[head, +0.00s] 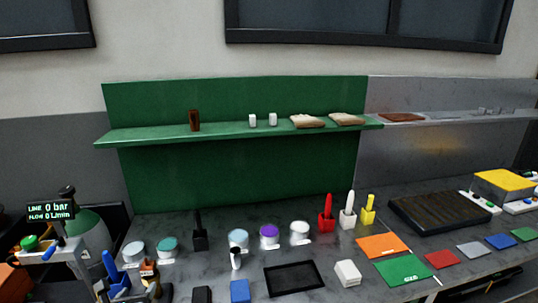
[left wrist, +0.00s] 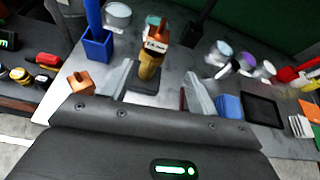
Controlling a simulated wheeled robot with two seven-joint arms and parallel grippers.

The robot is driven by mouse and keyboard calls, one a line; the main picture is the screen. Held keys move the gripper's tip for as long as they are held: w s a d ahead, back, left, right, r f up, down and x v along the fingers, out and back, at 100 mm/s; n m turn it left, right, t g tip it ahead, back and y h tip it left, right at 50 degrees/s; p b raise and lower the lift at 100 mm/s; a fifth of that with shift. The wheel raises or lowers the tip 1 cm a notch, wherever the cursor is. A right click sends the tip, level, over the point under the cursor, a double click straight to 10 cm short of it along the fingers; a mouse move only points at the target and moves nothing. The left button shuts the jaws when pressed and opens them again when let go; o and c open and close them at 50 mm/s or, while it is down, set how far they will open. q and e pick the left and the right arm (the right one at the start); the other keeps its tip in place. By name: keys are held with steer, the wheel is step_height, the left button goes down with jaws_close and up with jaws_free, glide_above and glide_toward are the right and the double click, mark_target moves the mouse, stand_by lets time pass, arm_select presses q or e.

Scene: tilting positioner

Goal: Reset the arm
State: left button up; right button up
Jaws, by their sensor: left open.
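My left gripper (left wrist: 158,84) shows in the left wrist view with its two pale fingers spread apart. It is open. A brass-coloured fitting with an orange, labelled top (left wrist: 150,62) stands on a dark base between or just beyond the fingertips; I cannot tell whether a finger touches it. The same fitting shows at the lower left of the head view (head: 149,270). My left gripper cannot be made out clearly in the head view. My right gripper is not in view.
A blue holder (left wrist: 97,45) with a blue tool stands left of the fitting. Several lidded jars, a black tray (head: 293,279) and coloured mats cover the grey bench. A green shelf (head: 240,130) runs behind. A gauge display (head: 50,212) stands at far left.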

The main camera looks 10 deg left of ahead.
arm_select(q)
steer(key=s+d+f+n+g+h, duration=0.1)
steer(key=s+d+f+n+g, duration=0.25)
steer(key=s+d+n, duration=0.4)
steer(key=s+d+f+n+g+h, duration=0.25)
steer(key=s+d+f+n, duration=0.2)
steer(key=s+n, duration=0.6)
steer(key=s+d+f+n+g+h, duration=0.1)
steer(key=s+d+f+n+g, duration=0.3)
steer(key=s+n, duration=0.5)
step_height(320, 180, down, 29)
steer(key=w+n+b, duration=0.2)
steer(key=b, duration=0.4)
steer(key=s+a+f+b, duration=0.1)
steer(key=s+f+b, duration=0.1)
steer(key=s+f, duration=0.6)
steer(key=s+a+f+g+b, duration=0.1)
steer(key=s+f+b, duration=0.2)
steer(key=s+f, duration=0.6)
step_height(320, 180, down, 8)
steer(key=shift+a+r+g+b, duration=0.15)
steer(key=shift+r+g+b, duration=0.1)
steer(key=shift+g+b, duration=0.05)
